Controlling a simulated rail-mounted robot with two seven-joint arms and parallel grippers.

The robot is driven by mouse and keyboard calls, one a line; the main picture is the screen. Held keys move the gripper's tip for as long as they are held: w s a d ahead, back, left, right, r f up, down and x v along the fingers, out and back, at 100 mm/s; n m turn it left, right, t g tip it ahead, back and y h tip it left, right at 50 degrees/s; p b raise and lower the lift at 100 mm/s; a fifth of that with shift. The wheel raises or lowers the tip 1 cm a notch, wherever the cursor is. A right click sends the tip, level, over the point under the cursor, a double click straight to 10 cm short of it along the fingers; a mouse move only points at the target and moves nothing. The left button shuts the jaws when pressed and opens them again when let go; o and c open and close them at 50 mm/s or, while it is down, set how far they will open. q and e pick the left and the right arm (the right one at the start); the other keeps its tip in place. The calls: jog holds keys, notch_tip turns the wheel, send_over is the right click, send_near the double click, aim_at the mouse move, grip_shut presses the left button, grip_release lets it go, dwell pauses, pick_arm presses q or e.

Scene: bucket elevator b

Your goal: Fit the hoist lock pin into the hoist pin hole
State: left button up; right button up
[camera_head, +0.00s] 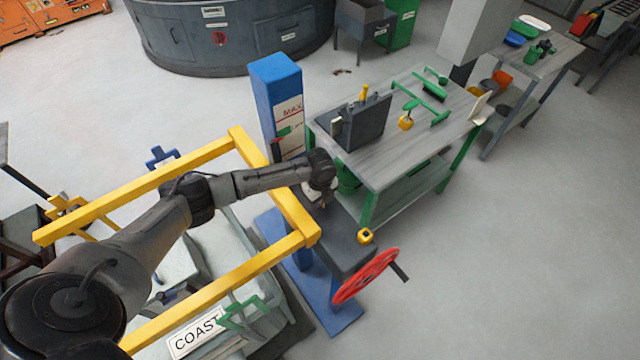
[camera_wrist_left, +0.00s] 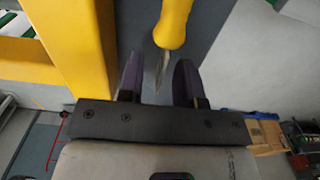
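My left gripper (camera_head: 314,193) is at the far end of the yellow frame, over a dark grey surface. In the left wrist view its two dark fingers (camera_wrist_left: 158,66) stand apart. A yellow-handled piece with a pointed metal shank (camera_wrist_left: 171,25) lies in line with the gap, its tip between the fingers with space on both sides. I cannot tell whether it is the hoist lock pin. The hoist pin hole cannot be made out. My right gripper is not in view.
The yellow frame (camera_head: 272,252) runs close around my left arm. A red handwheel (camera_head: 366,276), a small yellow object (camera_head: 365,236) and a blue post (camera_head: 277,80) are nearby. A workbench (camera_head: 400,150) with tools stands behind. Floor at the right is clear.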

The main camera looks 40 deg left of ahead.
pick_arm(q)
notch_tip(320, 180, up, 11)
jog(key=b, duration=0.1)
jog(key=shift+f, duration=0.2)
dwell(0.5)
